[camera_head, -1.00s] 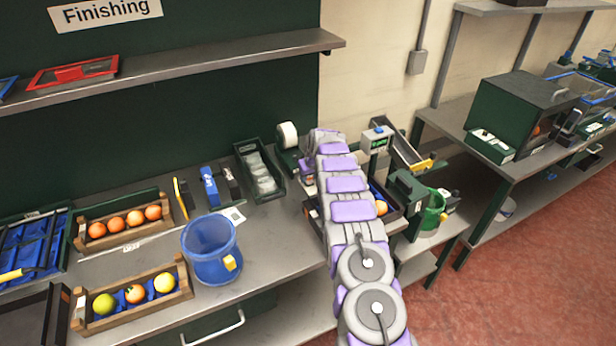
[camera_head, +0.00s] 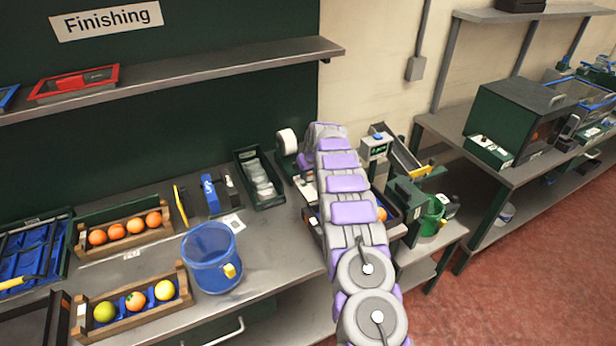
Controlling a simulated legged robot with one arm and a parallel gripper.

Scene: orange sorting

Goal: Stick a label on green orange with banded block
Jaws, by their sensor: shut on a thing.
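A yellow-green orange (camera_head: 105,312) lies at the left end of the front wooden crate (camera_head: 150,324), beside an orange one (camera_head: 135,301) and a yellow one (camera_head: 165,290). My purple and grey arm reaches away over the right part of the bench. My gripper (camera_head: 305,177) is at its far end, bent down and mostly hidden behind the arm. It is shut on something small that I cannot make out. It is well to the right of the green orange. I cannot identify the banded block with certainty. A blue upright block (camera_head: 209,192) with white marks stands at the bench's middle.
A blue bucket (camera_head: 211,262) stands right of the front crate. Behind are a crate of oranges (camera_head: 125,243), a yellow upright piece (camera_head: 180,203) and a green tray (camera_head: 258,180). A white roll (camera_head: 287,142) and a scale (camera_head: 377,146) flank my arm. A shelf (camera_head: 180,75) hangs above.

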